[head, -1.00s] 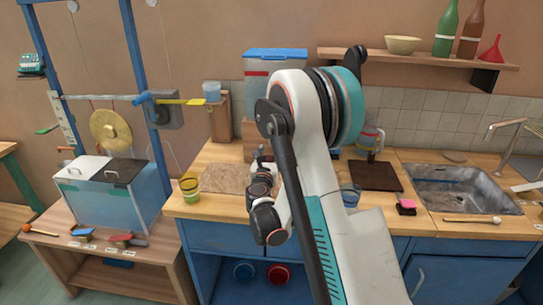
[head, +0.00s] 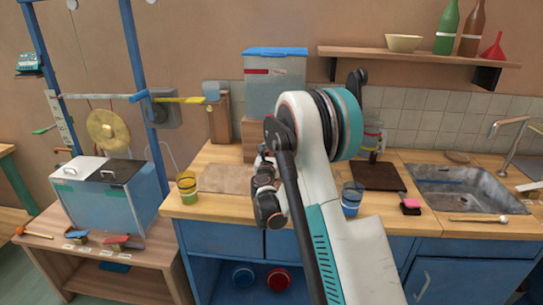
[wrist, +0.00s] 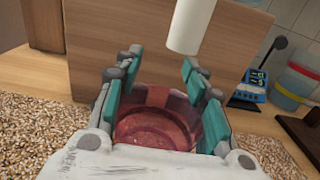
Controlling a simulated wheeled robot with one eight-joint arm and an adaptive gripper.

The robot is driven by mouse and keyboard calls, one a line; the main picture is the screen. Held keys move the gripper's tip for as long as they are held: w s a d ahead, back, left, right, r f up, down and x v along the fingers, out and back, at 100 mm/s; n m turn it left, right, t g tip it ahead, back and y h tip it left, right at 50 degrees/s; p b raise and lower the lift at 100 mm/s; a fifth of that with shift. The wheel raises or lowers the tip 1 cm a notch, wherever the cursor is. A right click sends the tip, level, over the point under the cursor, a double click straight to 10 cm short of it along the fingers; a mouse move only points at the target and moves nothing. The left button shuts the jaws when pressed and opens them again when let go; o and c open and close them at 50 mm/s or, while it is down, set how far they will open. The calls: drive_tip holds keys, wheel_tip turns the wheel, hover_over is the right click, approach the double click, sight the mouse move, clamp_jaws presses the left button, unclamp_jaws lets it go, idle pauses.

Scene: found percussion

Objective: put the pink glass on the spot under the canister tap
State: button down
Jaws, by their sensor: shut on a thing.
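In the wrist view my gripper (wrist: 158,72) is shut on the pink glass (wrist: 155,130). The teal fingers stand on both sides of it, and I look down through its open top. The white tap (wrist: 187,25) hangs just beyond the glass rim, close above it; I cannot tell whether it is centred over it. In the head view the clear canister (head: 275,88) with a blue lid stands on a wooden block (head: 252,130), which also fills the back of the wrist view (wrist: 150,45). My arm hides the glass and tap there. The spot is hidden.
A speckled mat (head: 222,180) lies on the counter around this place. A yellow-green glass (head: 187,190) stands left, a blue glass (head: 351,200) right. A dark board (head: 378,176) and a sink (head: 465,185) lie farther right.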

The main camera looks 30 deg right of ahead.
idle(0.3)
drive_tip(key=c, duration=0.7)
unclamp_jaws()
drive_tip(key=shift+f, duration=0.1)
drive_tip(key=p+v, duration=0.4)
drive_tip(key=v, duration=0.8)
drive_tip(key=s+a+r+m+g+y, duration=0.1)
drive_tip(key=s+a+r+m+g, duration=0.1)
drive_tip(key=s+r+m, duration=0.5)
drive_tip(key=s+a+r+m+g+y, duration=0.2)
drive_tip(key=s+r+m+g, duration=0.15)
drive_tip(key=s+m, duration=0.45)
drive_tip(key=s+a+m+g+y, duration=0.1)
drive_tip(key=s+a+m+y, duration=0.2)
drive_tip(key=s+a+m, duration=0.4)
drive_tip(key=s+a+f+m+g+y, duration=0.1)
drive_tip(key=s+a+m+y, duration=0.3)
drive_tip(key=s, duration=1)
drive_tip(key=a+m, duration=0.2)
drive_tip(key=m, duration=0.1)
drive_tip(key=shift+s+a, duration=0.25)
drive_tip(key=shift+a, duration=0.15)
